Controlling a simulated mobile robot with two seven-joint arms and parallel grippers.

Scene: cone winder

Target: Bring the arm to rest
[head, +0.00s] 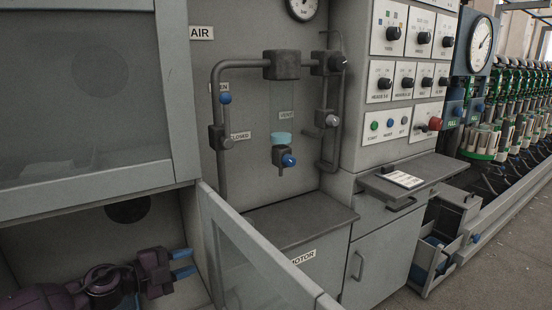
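My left arm (75,292) comes in from the lower left, dark purple. My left gripper (184,263) points right, with its two blue fingers apart and nothing visible between them. It is in front of the open lower bay of the grey cabinet, left of the open glazed door (250,255). It appears clear of the door. My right arm and gripper are not in view.
The door's framed edge juts toward me. Behind it are grey pipes with a blue-handled valve (288,160) and a motor housing (300,222). A control panel (400,75), an open drawer (435,255) and a row of winding units (510,110) stand right. Floor is clear at lower right.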

